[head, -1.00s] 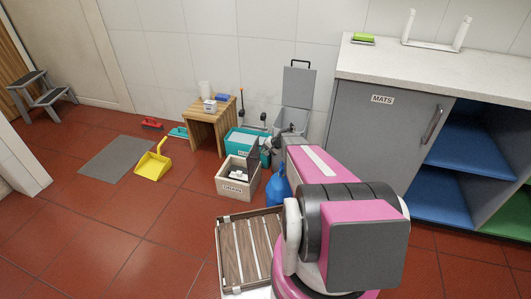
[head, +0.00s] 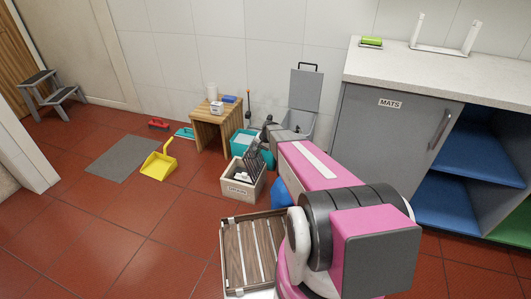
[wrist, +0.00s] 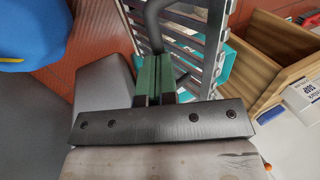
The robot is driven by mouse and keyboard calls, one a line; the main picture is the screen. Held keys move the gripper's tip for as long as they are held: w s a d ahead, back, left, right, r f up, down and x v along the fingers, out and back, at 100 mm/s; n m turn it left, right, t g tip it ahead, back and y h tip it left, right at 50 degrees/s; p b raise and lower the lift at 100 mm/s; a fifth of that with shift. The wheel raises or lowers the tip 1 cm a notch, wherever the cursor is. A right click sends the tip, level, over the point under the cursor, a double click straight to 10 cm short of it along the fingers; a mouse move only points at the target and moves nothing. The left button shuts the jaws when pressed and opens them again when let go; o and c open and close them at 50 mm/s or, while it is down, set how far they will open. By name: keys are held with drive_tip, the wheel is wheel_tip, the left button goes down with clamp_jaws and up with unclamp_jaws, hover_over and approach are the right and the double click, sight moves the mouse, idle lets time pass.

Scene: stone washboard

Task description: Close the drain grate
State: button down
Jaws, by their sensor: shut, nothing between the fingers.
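The drain grate (head: 254,160) is a dark slatted panel standing up, tilted, at the wooden box labelled DRAIN (head: 237,190). In the wrist view the grate's grey slats (wrist: 213,45) run up beside my fingers, with a dark curved bar (wrist: 152,25) just beyond them. My gripper (wrist: 153,78) is shut and empty, its green finger pads together. It is close to the bar and slats; I cannot tell whether it touches them. In the head view my gripper (head: 268,132) is small, partly dark against the bins, above the box.
A teal tub (head: 240,142) and wooden stool (head: 214,127) stand behind the box. A grey bin with a raised lid (head: 305,90) is at the wall. A blue container (head: 282,192) and slatted rack (head: 248,258) are close to my arm.

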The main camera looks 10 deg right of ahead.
drive_tip(key=w+a+f+g+h, duration=0.2)
drive_tip(key=w+a+f+h, duration=0.2)
drive_tip(key=a, duration=0.4)
drive_tip(key=w+a+f+g+h, duration=0.3)
drive_tip(key=w+a+f+h, duration=0.2)
drive_tip(key=a+f, duration=0.4)
drive_tip(key=shift+w+f+g+h, duration=0.3)
drive_tip(key=shift+w, duration=0.1)
